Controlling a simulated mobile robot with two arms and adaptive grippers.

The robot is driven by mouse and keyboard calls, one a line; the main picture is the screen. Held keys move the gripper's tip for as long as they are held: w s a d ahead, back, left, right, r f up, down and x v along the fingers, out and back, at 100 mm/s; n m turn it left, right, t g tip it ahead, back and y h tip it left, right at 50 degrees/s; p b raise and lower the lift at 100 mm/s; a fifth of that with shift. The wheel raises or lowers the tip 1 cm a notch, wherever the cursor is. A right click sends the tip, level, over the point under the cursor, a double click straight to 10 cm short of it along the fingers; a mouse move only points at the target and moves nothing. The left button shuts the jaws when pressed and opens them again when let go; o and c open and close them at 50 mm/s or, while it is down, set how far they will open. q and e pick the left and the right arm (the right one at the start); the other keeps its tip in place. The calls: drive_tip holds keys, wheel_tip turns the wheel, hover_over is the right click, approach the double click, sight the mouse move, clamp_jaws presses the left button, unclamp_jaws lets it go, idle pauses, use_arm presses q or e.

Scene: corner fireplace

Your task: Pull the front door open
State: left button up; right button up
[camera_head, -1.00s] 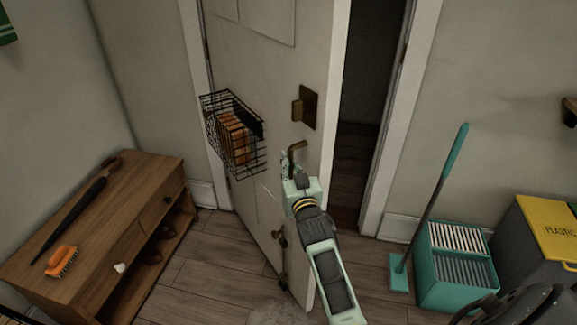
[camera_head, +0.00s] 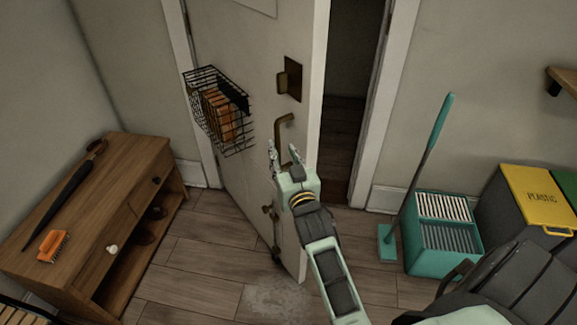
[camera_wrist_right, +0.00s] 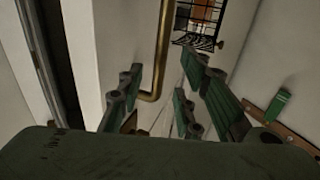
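The front door (camera_head: 255,60) stands ajar, with a dark gap along its right edge. Its brass handle (camera_head: 278,133) hangs below a brass lock plate (camera_head: 293,78). My right gripper (camera_head: 284,150) is at the handle's lower end, its fingers spread apart. In the right wrist view the gripper (camera_wrist_right: 163,92) shows open, with green-sided fingers on either side. The bent handle bar (camera_wrist_right: 163,45) comes down between them, closer to the left finger; I cannot tell if they touch. My left gripper is not in view.
A wire basket (camera_head: 203,84) hangs on the door. A teal bucket (camera_head: 425,265), a teal-handled broom (camera_head: 430,140) and a yellow-lidded bin (camera_head: 540,190) stand right. Floor before the door is clear.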

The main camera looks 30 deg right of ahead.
drive_tip(key=v, duration=0.5)
drive_tip(key=shift+s, duration=0.3)
drive_tip(key=s+a+f+n+g+y, duration=0.1)
drive_tip(key=s+a+f+g+y, duration=0.2)
drive_tip(key=f, duration=0.9)
drive_tip(key=s+a+f+n+g, duration=0.1)
drive_tip(key=s+a+f+g, duration=0.2)
drive_tip(key=f, duration=0.9)
drive_tip(key=s+a+f+n+g+y, duration=0.1)
drive_tip(key=s+a+f+y, duration=0.3)
drive_tip(key=f, duration=0.7)
drive_tip(key=s+a+f+n+g+h, duration=0.15)
drive_tip(key=s+f+g, duration=0.25)
drive_tip(key=s+f, duration=0.9)
drive_tip(key=s+d+f+g, duration=0.1)
drive_tip(key=s+f, duration=0.2)
drive_tip(key=s, duration=0.4)
drive_tip(key=s+d+f+g, duration=0.1)
drive_tip(key=s+f+g, duration=0.1)
drive_tip(key=s, duration=0.6)
drive_tip(key=s+d+f+n+g, duration=0.1)
drive_tip(key=s+f, duration=0.3)
drive_tip(key=s, duration=0.4)
drive_tip(key=shift+d+g, duration=0.3)
drive_tip(key=shift+g, duration=0.4)
drive_tip(key=shift+f+h, duration=0.1)
drive_tip(key=shift+h, duration=0.15)
